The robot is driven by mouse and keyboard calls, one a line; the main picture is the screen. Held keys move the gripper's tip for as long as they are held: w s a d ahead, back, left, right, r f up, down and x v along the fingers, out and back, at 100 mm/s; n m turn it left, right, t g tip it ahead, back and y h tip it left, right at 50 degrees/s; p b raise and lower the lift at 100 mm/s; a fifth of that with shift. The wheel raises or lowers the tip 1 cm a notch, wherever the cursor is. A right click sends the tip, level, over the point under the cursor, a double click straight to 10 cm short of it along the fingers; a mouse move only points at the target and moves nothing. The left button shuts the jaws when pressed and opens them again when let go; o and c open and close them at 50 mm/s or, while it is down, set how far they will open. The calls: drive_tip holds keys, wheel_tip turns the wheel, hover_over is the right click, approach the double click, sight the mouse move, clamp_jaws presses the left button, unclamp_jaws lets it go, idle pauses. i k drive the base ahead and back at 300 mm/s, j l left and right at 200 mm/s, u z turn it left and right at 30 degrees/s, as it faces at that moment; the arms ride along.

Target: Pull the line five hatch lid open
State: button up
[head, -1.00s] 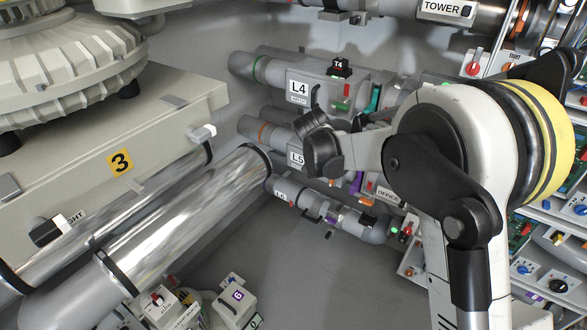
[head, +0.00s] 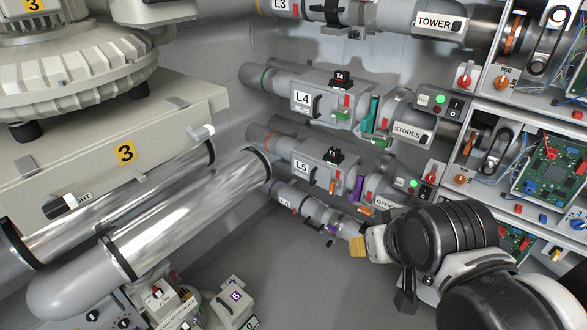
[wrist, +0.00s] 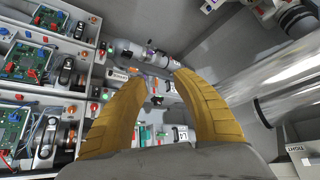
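The line five pipe carries a grey box-like hatch lid (head: 325,176) labelled L5, with a dark curved handle (head: 317,174) on its front. The lid looks closed. A black T5 block (head: 334,155) sits on top. My gripper (head: 358,246) is below and right of the lid in the head view, apart from it, with one yellow fingertip showing. In the wrist view my gripper (wrist: 161,76) has its two yellow fingers spread apart, with nothing held between them. The pipes show beyond the fingers there; part of them is hidden by the fingers.
The line four hatch (head: 322,100) is above line five. A lower pipe (head: 310,211) runs close to my gripper. Shelves with circuit boards (head: 553,165) and switches stand at the right. Large shiny pipes (head: 185,220) fill the left. The grey floor between is clear.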

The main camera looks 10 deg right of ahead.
sight(318, 174)
drive_tip(key=i+j+z, duration=0.1)
drive_tip(key=j+z, duration=0.7)
